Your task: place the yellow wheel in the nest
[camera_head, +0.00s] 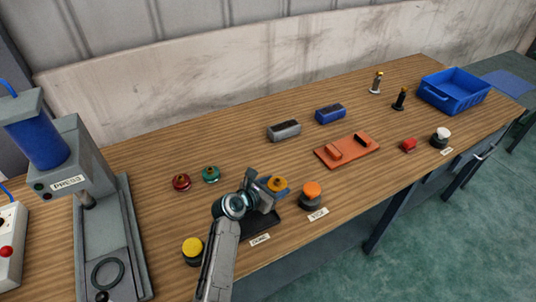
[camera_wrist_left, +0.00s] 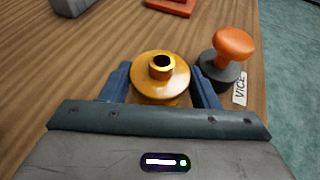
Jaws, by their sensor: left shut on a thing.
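The yellow wheel (camera_head: 277,184) is a golden disc with a raised hollow hub. My left gripper (camera_head: 268,188) is shut on it; in the left wrist view the wheel (camera_wrist_left: 160,82) sits hub-up between the two blue fingers. The gripper is over the front of the bench, beside a dark tray (camera_head: 263,224) partly hidden by my arm. Its height above the wood is hard to tell. A round dark ring (camera_head: 108,272) shows on the bed of the grey press at the left; I cannot tell if this is the nest. My right gripper is out of view.
A red wheel (camera_head: 181,182) and a green wheel (camera_head: 211,174) lie behind my gripper. An orange button (camera_head: 312,190) stands close on its right, a yellow button (camera_head: 193,246) at left. Grey (camera_head: 284,130) and blue (camera_head: 330,114) blocks, an orange plate (camera_head: 360,156) and a blue crate (camera_head: 436,98) are farther right.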

